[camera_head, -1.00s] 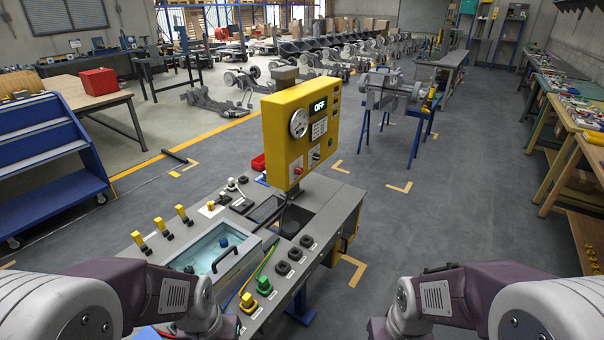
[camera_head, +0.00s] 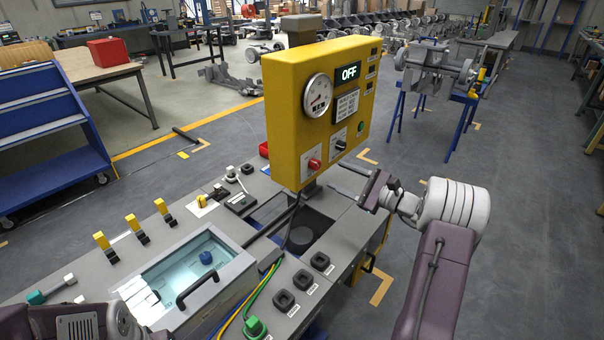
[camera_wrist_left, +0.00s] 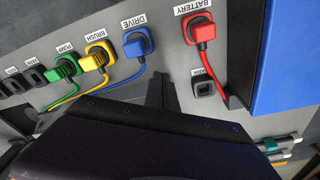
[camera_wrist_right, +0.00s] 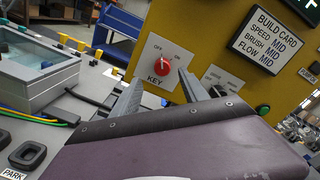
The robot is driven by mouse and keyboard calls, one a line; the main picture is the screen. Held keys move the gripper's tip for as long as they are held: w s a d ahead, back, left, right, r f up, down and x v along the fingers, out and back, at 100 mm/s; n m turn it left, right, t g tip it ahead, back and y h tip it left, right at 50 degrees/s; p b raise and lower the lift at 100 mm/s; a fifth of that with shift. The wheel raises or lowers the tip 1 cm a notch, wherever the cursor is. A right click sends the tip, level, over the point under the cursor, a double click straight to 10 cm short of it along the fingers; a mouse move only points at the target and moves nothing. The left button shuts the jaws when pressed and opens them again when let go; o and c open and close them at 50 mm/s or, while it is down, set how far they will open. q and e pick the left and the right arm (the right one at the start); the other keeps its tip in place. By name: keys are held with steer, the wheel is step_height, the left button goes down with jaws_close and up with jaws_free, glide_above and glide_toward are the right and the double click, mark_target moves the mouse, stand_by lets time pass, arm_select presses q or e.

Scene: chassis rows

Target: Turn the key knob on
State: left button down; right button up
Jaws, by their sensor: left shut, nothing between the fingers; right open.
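The key knob (camera_head: 314,164) is a red knob on a white plate, low on the front of the yellow panel (camera_head: 290,120). In the right wrist view the key knob (camera_wrist_right: 159,70) shows between the fingers, with OFF and ON above it and KEY below. The panel display (camera_head: 348,73) reads OFF. My right gripper (camera_head: 374,190) is open and empty, to the right of the panel and apart from the knob, its fingers pointing at the panel. My left gripper (camera_wrist_left: 160,85) is shut and empty above the bench plugs; the head view does not show its fingers.
A black knob (camera_head: 341,142) sits right of the key knob, and a gauge (camera_head: 318,95) above it. The grey bench (camera_head: 225,225) carries a glass-lidded tank (camera_head: 190,275), yellow switches (camera_head: 135,225) and black sockets (camera_head: 302,280). Coloured plugs (camera_wrist_left: 135,45) lie near my left gripper.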

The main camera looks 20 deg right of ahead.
mark_target(318, 166)
steer(key=shift+h, duration=0.3)
steer(key=x, duration=0.7)
steer(key=shift+w+d, duration=0.1)
steer(key=shift+w, duration=0.1)
steer(key=shift+s+r, duration=0.1)
jaws_close()
